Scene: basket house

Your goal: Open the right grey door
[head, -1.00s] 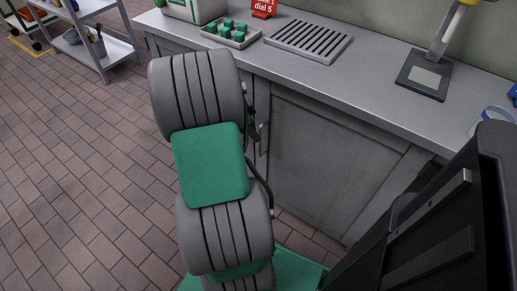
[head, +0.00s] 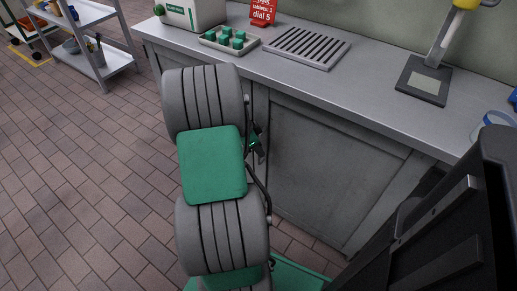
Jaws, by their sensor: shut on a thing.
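The right grey door (head: 323,166) is a worn grey panel in the front of the counter, right of my arm. It looks flush with its frame, with no clear gap showing. My gripper (head: 258,147) shows only in part, dark with a small green spot, past the right side of my grey and green arm. It is at the door's left edge, shut on what seems to be the door handle. The handle itself is hidden by the gripper, and the left door is mostly hidden behind my arm.
The counter top (head: 370,88) holds a tray of green pieces (head: 230,40), a slotted grey plate (head: 300,46), a red sign (head: 262,11) and a lamp-like stand (head: 424,80). A grey shelf cart (head: 92,45) stands back left. The tiled floor at left is clear.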

